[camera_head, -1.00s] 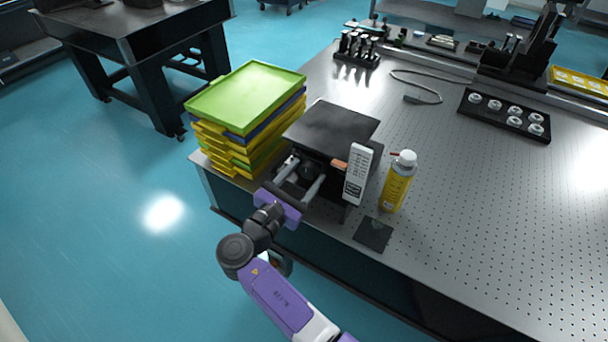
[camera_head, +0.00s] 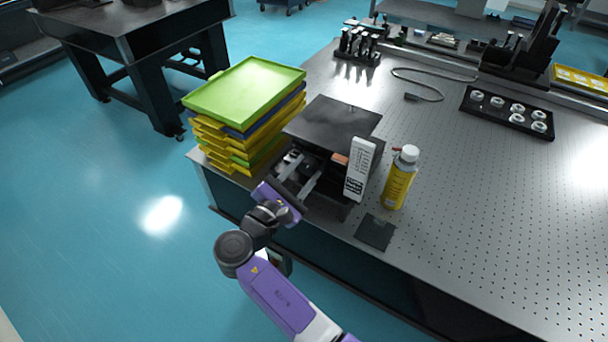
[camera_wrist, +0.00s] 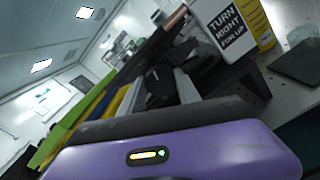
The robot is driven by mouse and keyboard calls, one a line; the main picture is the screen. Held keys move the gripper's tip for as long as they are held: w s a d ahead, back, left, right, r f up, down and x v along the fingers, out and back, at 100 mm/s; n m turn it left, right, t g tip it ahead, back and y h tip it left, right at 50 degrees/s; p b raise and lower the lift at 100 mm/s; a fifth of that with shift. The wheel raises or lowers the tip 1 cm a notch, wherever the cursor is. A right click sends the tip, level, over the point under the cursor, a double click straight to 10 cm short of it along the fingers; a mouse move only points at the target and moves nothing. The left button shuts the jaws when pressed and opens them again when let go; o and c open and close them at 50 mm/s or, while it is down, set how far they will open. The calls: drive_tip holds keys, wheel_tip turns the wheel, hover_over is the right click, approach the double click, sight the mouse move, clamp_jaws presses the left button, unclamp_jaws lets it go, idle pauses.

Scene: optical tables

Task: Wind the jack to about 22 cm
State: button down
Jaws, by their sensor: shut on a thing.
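The jack has a flat black top plate (camera_head: 333,122) and stands at the near left edge of the optical table. My gripper (camera_head: 300,172) reaches in at its front, below the plate. Its two fingers are shut on the jack's dark knob (camera_wrist: 160,86), which is mostly hidden between them. In the wrist view the gripper is rolled and the scene looks tilted.
A stack of green, yellow and blue trays (camera_head: 246,100) stands close on the jack's left. A yellow spray can (camera_head: 399,180) and a small dark plate (camera_head: 375,232) are on its right.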

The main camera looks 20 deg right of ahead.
drive_tip(key=m+b, duration=0.1)
drive_tip(key=m, duration=0.1)
drive_tip(key=m+b, duration=0.1)
drive_tip(key=shift+f+m+b, duration=0.25)
drive_tip(key=shift+m+b, duration=0.05)
drive_tip(key=shift+m, duration=0.1)
drive_tip(key=m+b, duration=0.4)
drive_tip(key=shift+m, duration=0.3)
drive_tip(key=m+b, duration=0.4)
drive_tip(key=shift+f, duration=0.1)
drive_tip(key=m+b, duration=0.5)
drive_tip(key=shift+f+b, duration=0.1)
drive_tip(key=shift+b, duration=0.2)
drive_tip(key=m+b, duration=0.5)
drive_tip(key=b, duration=0.1)
drive_tip(key=m+b, duration=0.3)
drive_tip(key=shift+r, duration=0.2)
drive_tip(key=shift+r+m+b, duration=0.1)
drive_tip(key=shift+m+b, duration=0.2)
drive_tip(key=shift+b, duration=0.1)
drive_tip(key=c, duration=0.9)
unclamp_jaws()
